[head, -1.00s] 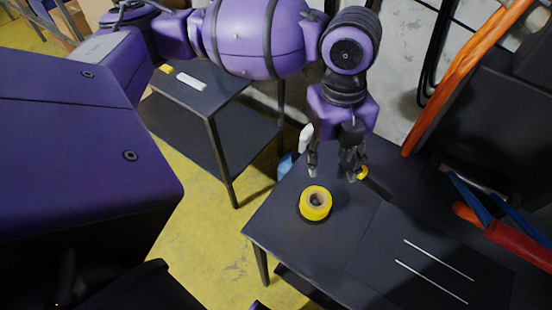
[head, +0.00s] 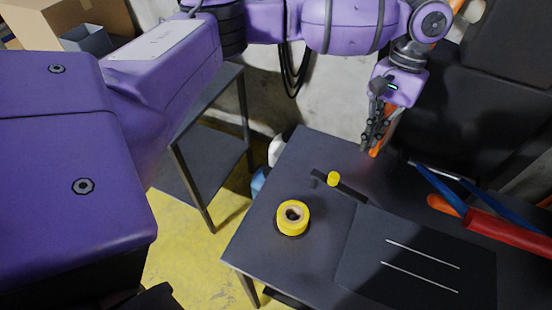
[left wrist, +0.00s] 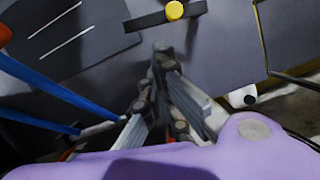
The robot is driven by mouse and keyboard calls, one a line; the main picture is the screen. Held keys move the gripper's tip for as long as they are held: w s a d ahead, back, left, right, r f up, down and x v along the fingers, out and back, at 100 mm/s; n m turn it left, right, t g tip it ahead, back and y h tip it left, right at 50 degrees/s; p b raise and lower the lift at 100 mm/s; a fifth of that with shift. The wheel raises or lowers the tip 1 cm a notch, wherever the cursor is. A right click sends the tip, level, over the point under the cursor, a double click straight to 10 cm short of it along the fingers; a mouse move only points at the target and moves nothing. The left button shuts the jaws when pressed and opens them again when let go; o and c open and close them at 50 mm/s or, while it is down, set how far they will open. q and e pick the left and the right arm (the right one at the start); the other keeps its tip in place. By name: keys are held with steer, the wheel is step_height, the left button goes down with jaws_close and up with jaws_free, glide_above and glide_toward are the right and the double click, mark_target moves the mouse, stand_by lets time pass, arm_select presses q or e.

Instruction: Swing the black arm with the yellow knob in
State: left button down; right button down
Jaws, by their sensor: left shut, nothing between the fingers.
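The black arm (head: 350,190) is a short flat bar lying on the dark table by the far left corner of a dark panel. Its yellow knob (head: 333,179) stands up from it. In the left wrist view the knob (left wrist: 174,10) and black arm (left wrist: 143,22) are at the top edge. My left gripper (head: 371,148) is shut and empty above the table's far side, apart from the knob and to its upper right. Its closed fingers (left wrist: 161,48) point towards the arm in the left wrist view. My right gripper is not in view.
A yellow tape roll (head: 293,217) sits at the table's left (head: 262,215). The dark panel (head: 365,275) has two white lines. Blue-handled and red tools (head: 505,232) lie at the right. Orange and black items stand behind. A lower shelf table (head: 205,150) is at left.

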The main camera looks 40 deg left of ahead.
mark_target(339, 184)
arm_select(q)
steer(key=x, duration=1)
steer(key=shift+f, duration=0.1)
